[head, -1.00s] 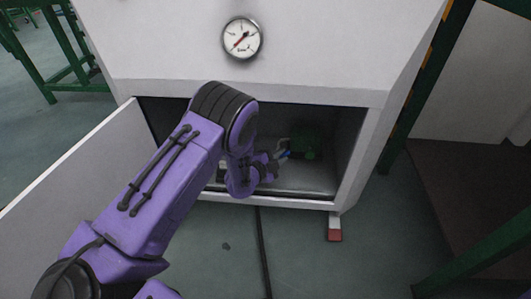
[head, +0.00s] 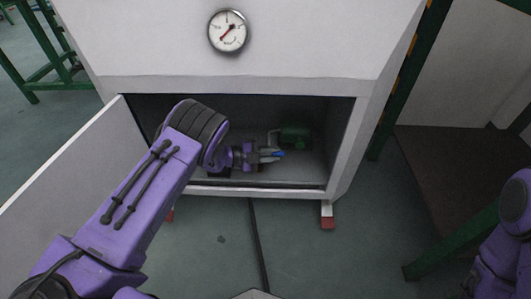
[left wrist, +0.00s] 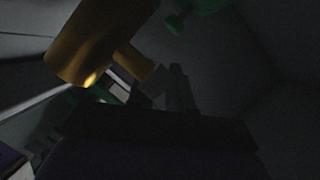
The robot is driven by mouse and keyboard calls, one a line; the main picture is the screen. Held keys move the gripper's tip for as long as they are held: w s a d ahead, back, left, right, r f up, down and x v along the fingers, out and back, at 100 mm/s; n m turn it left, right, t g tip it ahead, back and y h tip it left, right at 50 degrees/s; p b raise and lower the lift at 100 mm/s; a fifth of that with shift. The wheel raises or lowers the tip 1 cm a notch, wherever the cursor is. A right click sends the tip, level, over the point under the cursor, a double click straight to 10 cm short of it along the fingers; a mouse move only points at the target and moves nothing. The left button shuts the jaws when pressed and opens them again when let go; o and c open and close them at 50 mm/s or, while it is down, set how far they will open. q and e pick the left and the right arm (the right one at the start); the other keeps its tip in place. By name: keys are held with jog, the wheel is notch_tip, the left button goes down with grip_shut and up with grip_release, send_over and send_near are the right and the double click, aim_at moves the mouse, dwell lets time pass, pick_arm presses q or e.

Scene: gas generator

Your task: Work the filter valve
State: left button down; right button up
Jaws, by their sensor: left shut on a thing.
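My left gripper (head: 269,155) reaches into the open lower compartment of the white cabinet. A green unit (head: 296,136) sits behind the handle, deeper in the compartment. My right arm shows at the right edge of the head view; its gripper is not visible.
The cabinet door (head: 75,180) stands open on the left, beside my left arm. A pressure gauge (head: 228,31) is on the front panel above. The compartment's side walls and lower lip (head: 265,190) frame the opening. A green frame post (head: 395,90) stands to the right.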

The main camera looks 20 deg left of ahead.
jog(key=shift+w, duration=0.1)
dwell(0.3)
pick_arm(q)
jog(key=c, duration=1.1)
grip_release()
jog(key=shift+o, duration=0.2)
jog(key=shift+r, duration=0.1)
notch_tip(320, 180, up, 3)
jog(key=shift+p, duration=0.95)
jog(key=s+d+r+p, duration=0.4)
jog(key=s+r+p, duration=0.4)
jog(key=s, duration=0.5)
jog(key=shift+s+r, duration=0.25)
jog(key=shift+r, duration=0.65)
pick_arm(e)
jog(key=w+r+m+t+h, duration=0.2)
jog(key=w+r+m+t, duration=0.3)
jog(key=w+r+t, duration=0.1)
notch_tip(320, 180, up, 2)
jog(key=shift+w+a+r+m, duration=0.2)
jog(key=shift+w+a+m, duration=0.2)
jog(key=shift+w, duration=0.2)
